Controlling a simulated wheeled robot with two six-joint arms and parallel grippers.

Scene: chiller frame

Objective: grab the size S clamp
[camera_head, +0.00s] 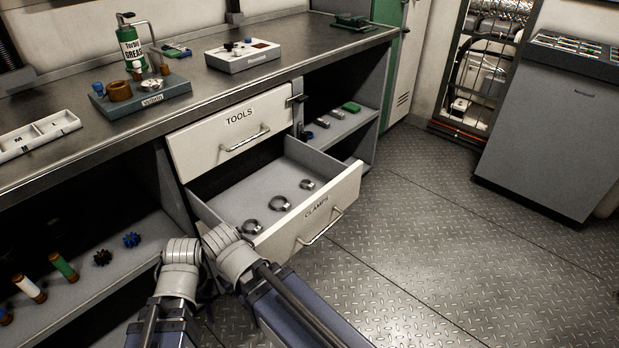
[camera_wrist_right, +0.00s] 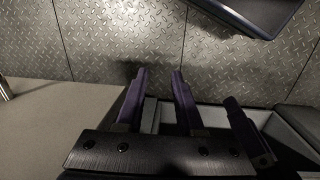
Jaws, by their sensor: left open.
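The drawer marked CLAMPS (camera_head: 322,218) is pulled open below the shut drawer marked TOOLS (camera_head: 218,135). Three ring clamps lie apart in a row on its floor: a near clamp (camera_head: 251,228), a middle clamp (camera_head: 280,203) and a far clamp (camera_head: 307,185). The far one looks smallest, but no size marks are readable. My left gripper (camera_head: 211,286) is low beside the drawer's near left corner, open, mostly hidden by my arm links. In the right wrist view my right gripper (camera_wrist_right: 160,75) has its fingers apart over the floor with nothing between them.
The bench top holds a grease bottle (camera_head: 132,50), a grey fixture block (camera_head: 142,98) and a white tray (camera_head: 38,136). Bolts and gears lie on the lower left shelf (camera_head: 95,275). The metal floor (camera_head: 420,240) right of the drawer is clear up to a grey cabinet (camera_head: 550,130).

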